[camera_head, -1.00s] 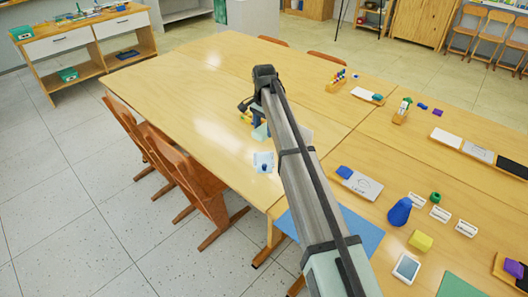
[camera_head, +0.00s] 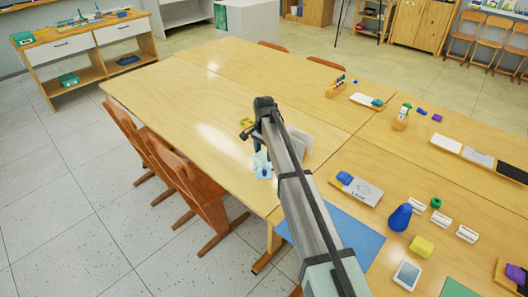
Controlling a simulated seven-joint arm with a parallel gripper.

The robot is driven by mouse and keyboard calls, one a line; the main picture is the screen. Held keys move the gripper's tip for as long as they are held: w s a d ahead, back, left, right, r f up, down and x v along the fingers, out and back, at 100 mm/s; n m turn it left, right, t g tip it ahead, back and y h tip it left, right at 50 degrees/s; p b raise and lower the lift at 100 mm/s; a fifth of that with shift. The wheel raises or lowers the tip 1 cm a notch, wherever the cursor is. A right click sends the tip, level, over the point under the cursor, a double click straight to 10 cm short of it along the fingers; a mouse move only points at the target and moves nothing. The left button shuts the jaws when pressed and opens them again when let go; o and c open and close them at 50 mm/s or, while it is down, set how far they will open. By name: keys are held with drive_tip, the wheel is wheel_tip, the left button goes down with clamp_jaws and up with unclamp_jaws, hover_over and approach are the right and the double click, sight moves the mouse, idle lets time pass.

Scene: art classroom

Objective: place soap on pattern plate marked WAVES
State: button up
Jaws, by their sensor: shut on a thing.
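My arm reaches up from the bottom across the table. A pale, light-blue part beside it, likely my wrist, shows at its left. The jaws and anything they hold are hidden or too small to make out. A white and blue thing (camera_head: 263,170) is by the near table edge, partly covered; I cannot tell what it is. A white plate (camera_head: 364,191) with dark lettering lies right of my arm with a blue block (camera_head: 344,178) at its left end. I cannot read its lettering, and cannot make out a WAVES plate or pick out the soap.
A blue bottle-like object (camera_head: 397,218), a yellow block (camera_head: 421,246) and small white cards (camera_head: 441,215) stand on the right table. A blue mat (camera_head: 360,236) lies partly under my arm. Chairs (camera_head: 180,175) line the left edge. The far left tabletop (camera_head: 190,90) is clear.

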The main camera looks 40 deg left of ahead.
sight(264, 154)
drive_tip(key=shift+f, duration=0.6)
drive_tip(key=o, duration=1.1)
wheel_tip(264, 154, up, 13)
drive_tip(key=shift+r, duration=0.15)
